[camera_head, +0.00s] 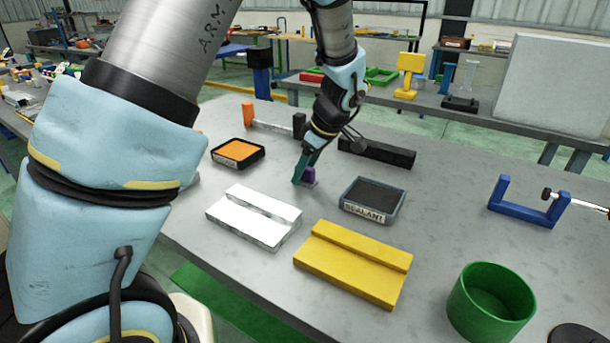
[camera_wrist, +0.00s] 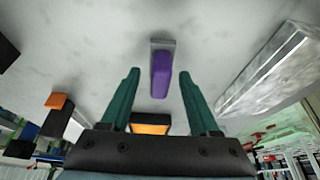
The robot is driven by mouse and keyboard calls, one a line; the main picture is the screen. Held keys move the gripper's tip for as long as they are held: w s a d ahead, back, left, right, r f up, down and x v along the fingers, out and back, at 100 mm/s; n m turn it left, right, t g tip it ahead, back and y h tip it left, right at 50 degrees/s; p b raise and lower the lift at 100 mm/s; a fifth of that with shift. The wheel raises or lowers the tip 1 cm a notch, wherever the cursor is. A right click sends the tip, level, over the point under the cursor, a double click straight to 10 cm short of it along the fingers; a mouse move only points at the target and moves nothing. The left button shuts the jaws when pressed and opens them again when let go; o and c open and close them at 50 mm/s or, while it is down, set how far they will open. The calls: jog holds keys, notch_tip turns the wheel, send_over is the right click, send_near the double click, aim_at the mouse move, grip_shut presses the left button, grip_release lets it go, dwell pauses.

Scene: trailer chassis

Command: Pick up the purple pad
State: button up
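The purple pad (camera_wrist: 160,75) is a small purple block on a thin grey base, standing on the grey table. In the wrist view it lies between and just beyond the two green fingers of my gripper (camera_wrist: 157,85), with space on both sides. In the head view my gripper (camera_head: 302,169) points down at the pad (camera_head: 309,172), and the fingers partly hide it. My gripper is open, and the wrist view shows no finger touching the pad.
Near the pad are a black tray with an orange pad (camera_head: 238,152), a sealant tray (camera_head: 372,200), a white stepped block (camera_head: 254,216), a yellow stepped block (camera_head: 353,263) and a black bar (camera_head: 377,152). A green bin (camera_head: 490,302) and blue bracket (camera_head: 525,208) stand right.

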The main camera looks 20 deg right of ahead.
grip_shut()
dwell(0.7)
notch_tip(320, 180, up, 10)
jog(key=shift+r+b, duration=0.1)
jog(key=shift+b, duration=1)
jog(key=c, duration=0.6)
grip_release()
grip_shut()
